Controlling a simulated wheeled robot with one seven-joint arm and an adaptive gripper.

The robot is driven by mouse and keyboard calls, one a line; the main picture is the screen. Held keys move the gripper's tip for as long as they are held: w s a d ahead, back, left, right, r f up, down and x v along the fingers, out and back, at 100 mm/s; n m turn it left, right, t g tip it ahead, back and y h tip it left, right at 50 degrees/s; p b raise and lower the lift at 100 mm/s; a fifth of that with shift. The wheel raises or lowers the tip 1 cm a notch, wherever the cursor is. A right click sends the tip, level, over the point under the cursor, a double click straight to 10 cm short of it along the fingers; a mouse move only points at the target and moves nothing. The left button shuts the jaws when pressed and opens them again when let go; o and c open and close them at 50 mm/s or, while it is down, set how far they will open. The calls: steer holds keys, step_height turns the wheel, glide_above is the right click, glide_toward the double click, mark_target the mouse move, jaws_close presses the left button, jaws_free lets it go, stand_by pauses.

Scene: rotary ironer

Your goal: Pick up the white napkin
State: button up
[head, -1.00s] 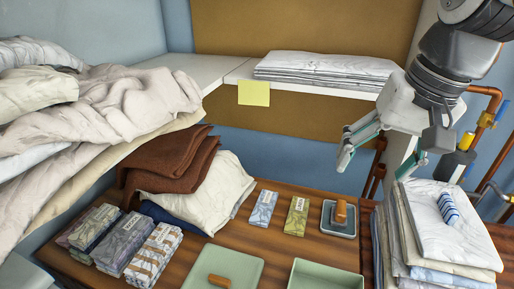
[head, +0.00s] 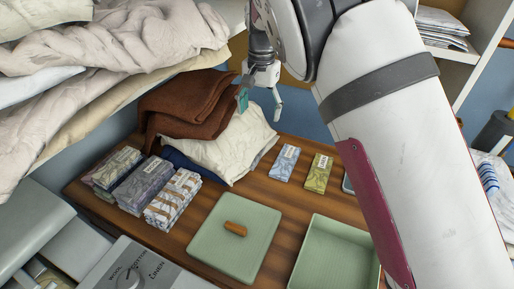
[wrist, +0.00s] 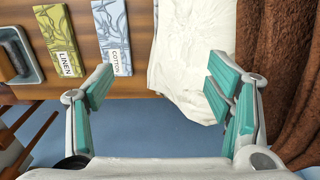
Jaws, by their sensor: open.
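A creamy white folded cloth (head: 232,150), the plainest match for the white napkin, lies on the wooden table against brown folded cloth (head: 190,103). In the wrist view the white cloth (wrist: 190,50) runs up from the table's edge, wrinkled, its lower right part behind a finger. My gripper (head: 260,100) is open and empty, near the far side of the white cloth in the head view. In the wrist view my gripper (wrist: 158,88) has its fingers spread wide, the right one overlapping the cloth's edge. I cannot tell its height above the cloth.
A blue packet labelled cotton (wrist: 113,35) and a green one labelled linen (wrist: 62,45) lie beside the cloth. Patterned stacks (head: 172,197), a green tray (head: 215,245) with a brown piece, and a green bin (head: 335,252) are nearer. Bulky bedding (head: 120,50) hangs at left.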

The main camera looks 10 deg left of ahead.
step_height(320, 180, down, 2)
steer(key=a, duration=0.2)
glide_above(253, 152)
steer(key=f, duration=0.8)
steer(key=shift+s+a+f, duration=0.15)
steer(key=shift+s+f, duration=0.1)
steer(key=shift+s, duration=0.1)
steer(key=shift+w+f, duration=0.15)
steer(key=shift+f, duration=1.25)
steer(key=shift+w+f, duration=0.15)
steer(key=shift+f, duration=1.25)
steer(key=c, duration=1.1)
